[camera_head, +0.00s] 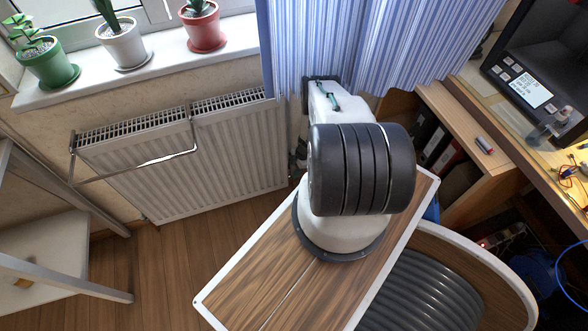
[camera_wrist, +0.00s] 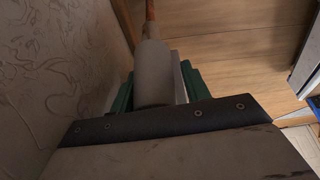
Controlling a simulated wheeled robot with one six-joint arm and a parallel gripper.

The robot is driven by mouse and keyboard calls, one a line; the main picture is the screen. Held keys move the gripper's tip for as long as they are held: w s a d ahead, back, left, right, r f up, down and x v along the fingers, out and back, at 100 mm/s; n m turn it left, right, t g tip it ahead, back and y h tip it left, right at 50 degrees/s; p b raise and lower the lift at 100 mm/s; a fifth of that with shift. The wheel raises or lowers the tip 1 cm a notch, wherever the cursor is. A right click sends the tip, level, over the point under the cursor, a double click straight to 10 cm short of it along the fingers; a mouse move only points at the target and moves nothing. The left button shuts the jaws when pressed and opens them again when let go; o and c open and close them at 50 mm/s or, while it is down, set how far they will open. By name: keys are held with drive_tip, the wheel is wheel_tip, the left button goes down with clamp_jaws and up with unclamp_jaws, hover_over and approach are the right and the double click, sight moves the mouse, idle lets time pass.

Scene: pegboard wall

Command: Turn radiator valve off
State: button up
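In the wrist view a pale, rounded cylinder (camera_wrist: 154,75), which looks like the radiator valve's knob, stands at the end of a copper-coloured pipe (camera_wrist: 150,12). My gripper (camera_wrist: 156,88) has its green fingers on either side of this knob. A pale strip shows between the knob and the right finger; whether the fingers press on the knob cannot be told. In the head view the white radiator (camera_head: 200,150) hangs under the window. My arm reaches down beyond its right end, near the curtain, and hides the valve there.
A striped blue curtain (camera_head: 370,40) hangs close above my arm. A wooden shelf unit (camera_head: 470,130) with binders stands to the right. A metal rail (camera_head: 160,158) is on the radiator's front. Potted plants line the windowsill (camera_head: 160,60). Wooden floor (camera_head: 170,255) is clear before the radiator.

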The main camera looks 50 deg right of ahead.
drive_tip(key=shift+d, duration=0.15)
drive_tip(key=shift+d+r, duration=0.1)
drive_tip(key=shift+r, duration=0.15)
drive_tip(key=v, duration=0.7)
drive_tip(key=shift+r, duration=0.15)
drive_tip(key=shift+o, duration=1.3)
drive_tip(key=a+f+m, duration=0.1)
drive_tip(key=f, duration=0.1)
drive_tip(key=w+f+m, duration=0.1)
drive_tip(key=f, duration=0.1)
drive_tip(key=w+a+f+m, duration=0.1)
drive_tip(key=f+m, duration=0.1)
drive_tip(key=shift+a+f+t+h, duration=0.3)
drive_tip(key=shift+t+h, duration=0.1)
